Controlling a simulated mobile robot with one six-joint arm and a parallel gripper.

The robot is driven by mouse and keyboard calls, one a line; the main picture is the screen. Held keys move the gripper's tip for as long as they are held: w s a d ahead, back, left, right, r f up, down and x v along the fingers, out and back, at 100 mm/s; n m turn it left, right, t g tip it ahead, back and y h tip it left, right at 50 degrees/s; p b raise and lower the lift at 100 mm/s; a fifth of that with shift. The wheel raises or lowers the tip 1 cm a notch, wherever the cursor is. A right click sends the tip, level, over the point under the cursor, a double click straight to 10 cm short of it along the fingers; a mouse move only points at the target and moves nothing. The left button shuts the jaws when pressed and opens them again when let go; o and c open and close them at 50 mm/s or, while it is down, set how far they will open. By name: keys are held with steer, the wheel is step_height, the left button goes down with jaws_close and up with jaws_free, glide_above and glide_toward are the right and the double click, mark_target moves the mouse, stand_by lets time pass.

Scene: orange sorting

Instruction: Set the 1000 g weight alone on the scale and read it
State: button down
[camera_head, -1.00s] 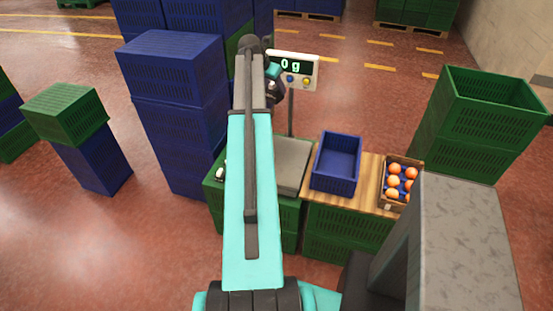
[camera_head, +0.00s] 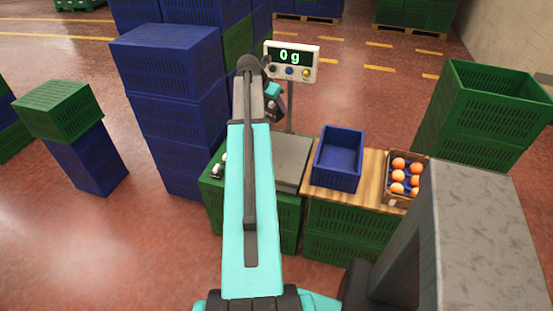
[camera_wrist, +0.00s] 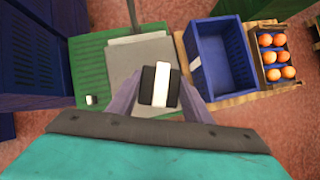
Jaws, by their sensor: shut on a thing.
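The scale display (camera_head: 291,57) stands on a post behind the plate and reads 0 g.
A smaller black-and-white object (camera_wrist: 91,99) stands on the green crate (camera_wrist: 88,65) left of the plate. An empty blue crate (camera_head: 340,158) stands right of the scale, beside a box of oranges (camera_head: 391,198). Stacked blue crates (camera_head: 170,95) rise at the left.

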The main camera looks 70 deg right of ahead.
steer(key=s+a+f+b, duration=0.2)
steer(key=a+f+b, duration=0.3)
steer(key=f+b, duration=0.3)
steer(key=s+a+f+b, duration=0.3)
steer(key=a+f+b, duration=0.2)
steer(key=f+b, duration=0.4)
step_height(320, 180, down, 5)
steer(key=shift+m, duration=0.3)
glide_above(274, 159)
steer(key=shift+s+f+b, duration=0.1)
steer(key=shift+f+b, duration=0.25)
steer(key=shift+f, duration=0.4)
stand_by(0.7)
steer(key=shift+f, duration=1.75)
